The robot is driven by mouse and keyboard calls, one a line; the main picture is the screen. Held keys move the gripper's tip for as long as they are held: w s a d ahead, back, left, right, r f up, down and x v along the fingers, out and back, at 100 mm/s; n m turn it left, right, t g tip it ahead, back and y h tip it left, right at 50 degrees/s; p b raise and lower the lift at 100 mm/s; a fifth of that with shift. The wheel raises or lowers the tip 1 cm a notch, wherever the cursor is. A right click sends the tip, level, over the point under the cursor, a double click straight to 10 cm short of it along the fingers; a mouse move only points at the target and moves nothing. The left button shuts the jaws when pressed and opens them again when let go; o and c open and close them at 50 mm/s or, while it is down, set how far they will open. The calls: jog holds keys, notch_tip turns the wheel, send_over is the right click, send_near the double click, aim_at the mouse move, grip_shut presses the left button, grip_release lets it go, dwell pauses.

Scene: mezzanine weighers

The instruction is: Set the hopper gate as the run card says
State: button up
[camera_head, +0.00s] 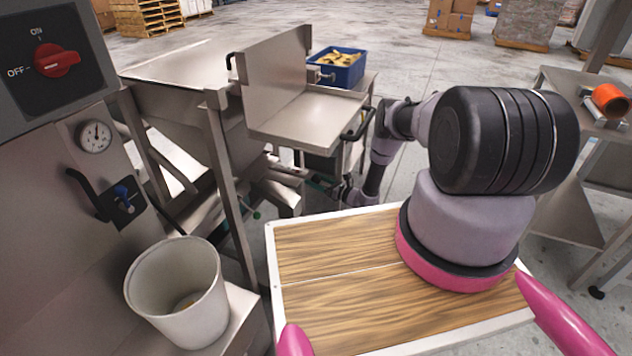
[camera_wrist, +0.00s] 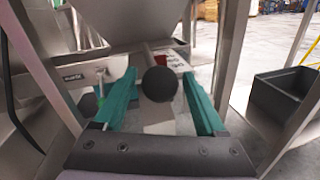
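The steel hopper (camera_wrist: 135,22) narrows downward at the top of the wrist view; its body (camera_head: 180,70) shows at left centre in the head view. Below it is a round black knob (camera_wrist: 160,84), which I take to be the gate handle. Behind the knob are a pale scale plate with numbers (camera_wrist: 178,62) and a red piece (camera_wrist: 160,58). My gripper (camera_wrist: 158,74) has its teal fingers spread, one on each side of the knob, with gaps visible. In the head view my gripper is mostly hidden under the steelwork. I cannot identify a run card.
Steel legs flank my gripper. A dark bin (camera_wrist: 283,95) stands at right in the wrist view.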

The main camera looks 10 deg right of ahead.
aim_at(303, 176)
grip_shut()
jog(key=x, duration=0.5)
jog(key=shift+s+a, duration=0.1)
jog(key=shift+a, duration=0.6)
jog(key=shift+o, duration=1.6)
grip_release()
jog(key=v, duration=1)
jog(key=shift+s+d, duration=0.25)
jog(key=shift+s+d, duration=0.1)
